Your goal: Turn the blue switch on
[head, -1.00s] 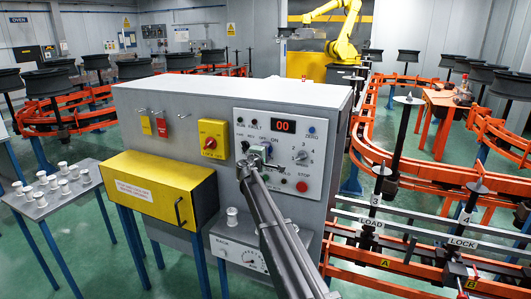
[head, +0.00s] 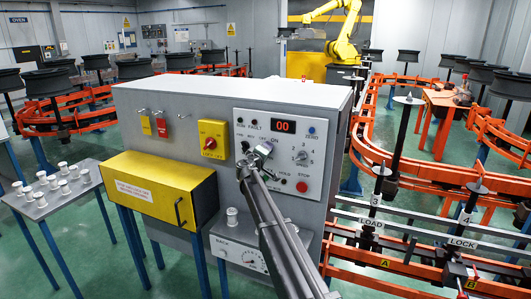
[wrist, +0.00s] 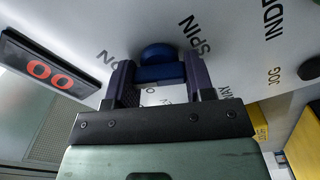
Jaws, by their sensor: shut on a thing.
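The blue switch (wrist: 158,65) is a round blue knob on the white panel, in the wrist view at upper middle, between the labels SPIN and others partly covered. My gripper (wrist: 160,74) has one dark finger on each side of the knob and is shut on it. In the head view my gripper (head: 262,151) is at the left-middle part of the control panel (head: 296,172), and it hides the blue switch there.
A red display reading 00 (head: 283,127) and a small blue ZERO button (head: 311,130) are above. A selector dial (head: 302,157) and red STOP button (head: 302,187) are to the right. A yellow switch box (head: 212,139) is on the left.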

